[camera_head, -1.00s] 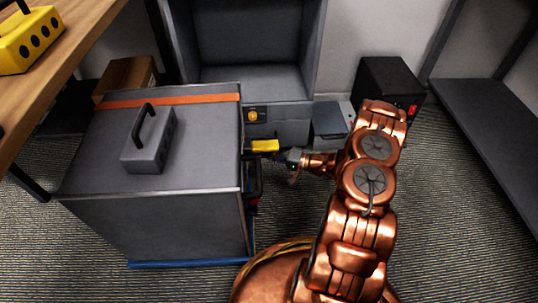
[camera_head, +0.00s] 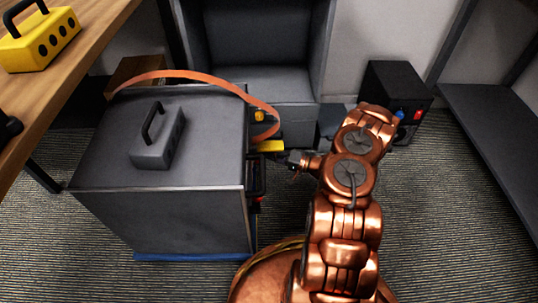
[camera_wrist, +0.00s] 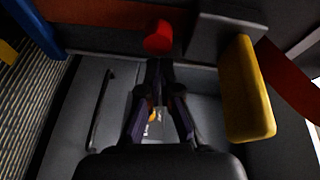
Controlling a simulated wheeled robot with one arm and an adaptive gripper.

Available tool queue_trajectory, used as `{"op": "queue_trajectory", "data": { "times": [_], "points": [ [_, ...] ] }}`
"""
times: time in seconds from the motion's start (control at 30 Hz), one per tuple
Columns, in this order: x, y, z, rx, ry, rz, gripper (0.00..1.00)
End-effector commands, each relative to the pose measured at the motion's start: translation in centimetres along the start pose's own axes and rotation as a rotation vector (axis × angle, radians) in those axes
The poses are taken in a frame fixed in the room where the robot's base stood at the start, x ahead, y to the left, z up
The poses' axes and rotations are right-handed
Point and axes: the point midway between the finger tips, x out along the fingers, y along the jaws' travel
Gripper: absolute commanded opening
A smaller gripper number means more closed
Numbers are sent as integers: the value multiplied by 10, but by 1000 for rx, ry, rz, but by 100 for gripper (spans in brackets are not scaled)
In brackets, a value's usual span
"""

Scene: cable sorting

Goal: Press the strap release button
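An orange strap (camera_head: 205,76) is bowed up loosely over the back of the grey case (camera_head: 215,150), its right end curling down the right side. In the wrist view, a round red button (camera_wrist: 158,37) sits just beyond my fingertips; I cannot tell whether they touch it. A yellow block (camera_head: 269,146) on the case's right side also shows in the wrist view (camera_wrist: 246,90), right of the fingers. A red band (camera_wrist: 290,82), likely the strap, lies beyond it. My gripper (camera_wrist: 158,64) has its fingertips together with nothing seen between them. In the head view, my gripper (camera_head: 288,158) is beside the case's right side.
A small dark grey block with a handle (camera_head: 158,138) sits on the case. A dark open cabinet (camera_head: 262,80) stands behind. A black box with red and blue parts (camera_head: 395,88) is at the right. A wooden bench with a yellow block (camera_head: 40,42) is at left. Carpet is free at right.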

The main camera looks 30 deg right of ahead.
Motion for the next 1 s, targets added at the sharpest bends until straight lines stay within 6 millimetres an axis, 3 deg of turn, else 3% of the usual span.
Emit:
{"op": "queue_trajectory", "data": {
  "times": [0.03,0.27,0.43,0.57,0.63,1.0],
  "points": [
    [4,2,13,11,-31,-1,0],
    [5,3,14,13,-34,-1,0],
    [0,4,-2,7,-25,0,0],
    [-12,4,-25,3,-7,1,0],
    [-23,1,-37,2,5,3,0],
    [-90,-1,-36,1,-1,4,0]
  ]
}}
